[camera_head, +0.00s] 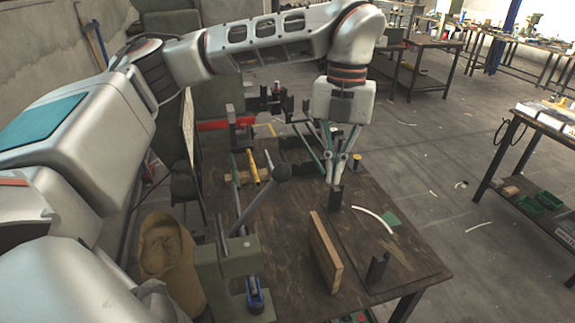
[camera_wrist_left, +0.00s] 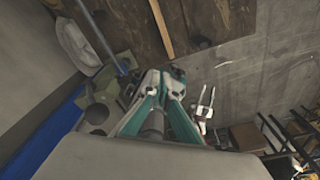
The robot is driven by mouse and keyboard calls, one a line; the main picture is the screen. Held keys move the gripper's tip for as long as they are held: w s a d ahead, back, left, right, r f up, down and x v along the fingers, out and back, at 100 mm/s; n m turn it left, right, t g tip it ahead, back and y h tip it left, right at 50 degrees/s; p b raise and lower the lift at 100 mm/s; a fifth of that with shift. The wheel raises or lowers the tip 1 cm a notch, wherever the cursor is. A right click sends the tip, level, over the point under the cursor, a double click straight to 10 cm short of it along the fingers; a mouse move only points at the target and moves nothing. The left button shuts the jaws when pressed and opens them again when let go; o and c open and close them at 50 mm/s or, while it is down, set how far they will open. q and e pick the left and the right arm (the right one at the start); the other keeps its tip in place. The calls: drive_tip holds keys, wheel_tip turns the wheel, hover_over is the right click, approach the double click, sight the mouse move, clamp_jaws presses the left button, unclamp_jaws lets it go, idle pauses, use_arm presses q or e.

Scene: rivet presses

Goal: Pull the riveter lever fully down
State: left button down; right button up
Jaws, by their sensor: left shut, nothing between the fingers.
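The riveter (camera_head: 228,264), a grey-green press, stands at the near left of the wooden table. Its grey lever (camera_head: 258,207) slants up and to the right, ending in a dark ball knob (camera_head: 281,172). My left gripper (camera_head: 333,182) points down over the table, to the right of the knob in the head view and apart from it in the picture. Its teal-sided fingers are shut with nothing between them. In the left wrist view, the gripper fingers (camera_wrist_left: 163,84) come together. I cannot surely tell the lever there. My right gripper is not in view.
A wooden board (camera_head: 325,252) stands on edge on the table, right of the riveter. A black bracket (camera_head: 377,268) and a curved white strip (camera_head: 374,218) are nearby. Colored rods (camera_head: 252,167) and a red tool (camera_head: 212,125) lie farther back. A second bench (camera_head: 540,215) stands at right.

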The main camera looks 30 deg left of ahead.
use_arm(q)
drive_tip(key=shift+w+d+f, duration=0.5)
drive_tip(key=shift+w+f, duration=0.05)
drive_tip(key=shift+w, duration=0.05)
drive_tip(key=shift+w+d+f, duration=0.45)
drive_tip(key=shift+w+f, duration=0.05)
drive_tip(key=shift+w, duration=0.05)
drive_tip(key=shift+w+d+f, duration=0.5)
drive_tip(key=shift+w, duration=0.05)
idle(0.4)
drive_tip(key=shift+w+d+f, duration=0.45)
drive_tip(key=shift+w+f, duration=0.1)
drive_tip(key=shift+w+d+f, duration=0.5)
drive_tip(key=shift+w, duration=0.1)
